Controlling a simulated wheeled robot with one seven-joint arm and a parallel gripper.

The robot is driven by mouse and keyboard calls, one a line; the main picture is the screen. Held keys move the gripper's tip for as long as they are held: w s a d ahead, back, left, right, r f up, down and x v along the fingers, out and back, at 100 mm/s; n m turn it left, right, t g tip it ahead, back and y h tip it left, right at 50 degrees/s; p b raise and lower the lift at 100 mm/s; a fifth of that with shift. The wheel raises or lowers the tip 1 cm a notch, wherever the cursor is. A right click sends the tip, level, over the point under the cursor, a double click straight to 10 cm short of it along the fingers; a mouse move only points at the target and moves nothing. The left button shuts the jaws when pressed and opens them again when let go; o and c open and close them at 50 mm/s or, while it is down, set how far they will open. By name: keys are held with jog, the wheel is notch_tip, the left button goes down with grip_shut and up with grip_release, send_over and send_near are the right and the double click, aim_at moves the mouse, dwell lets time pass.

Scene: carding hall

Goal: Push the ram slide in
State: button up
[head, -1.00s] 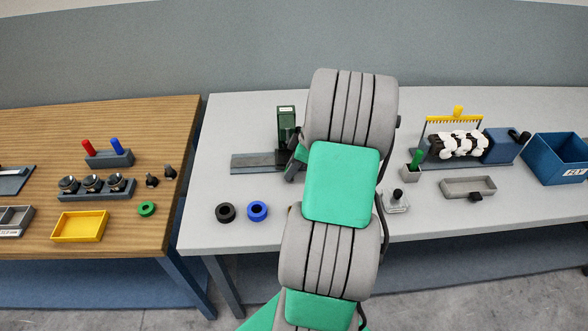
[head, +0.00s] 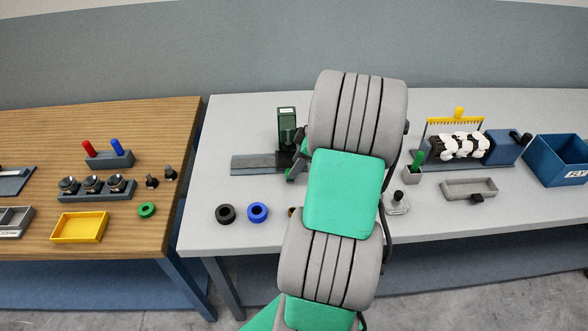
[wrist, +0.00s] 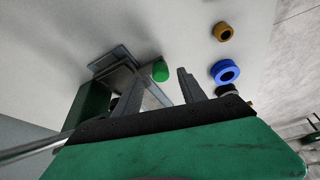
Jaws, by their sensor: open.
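The ram slide unit stands at the back left of the grey table, with a green upright (head: 287,118) and a flat grey rail (head: 253,163). My gripper (head: 296,165) is beside the right end of this rail, partly hidden behind my arm. In the wrist view my open fingers (wrist: 160,82) point towards the table, with a green rounded piece (wrist: 160,71) showing between and beyond their tips. Grey plates (wrist: 110,57) and the dark green upright (wrist: 90,105) lie to the left. I cannot tell whether a finger touches the slide.
A black ring (head: 225,214) and a blue ring (head: 257,211) lie in front of the unit. A brass-coloured ring (wrist: 223,31) shows in the wrist view. A grey tray (head: 469,188) and a blue bin (head: 560,160) stand to the right.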

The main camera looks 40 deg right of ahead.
jog(key=v, duration=0.5)
jog(key=shift+f, duration=0.1)
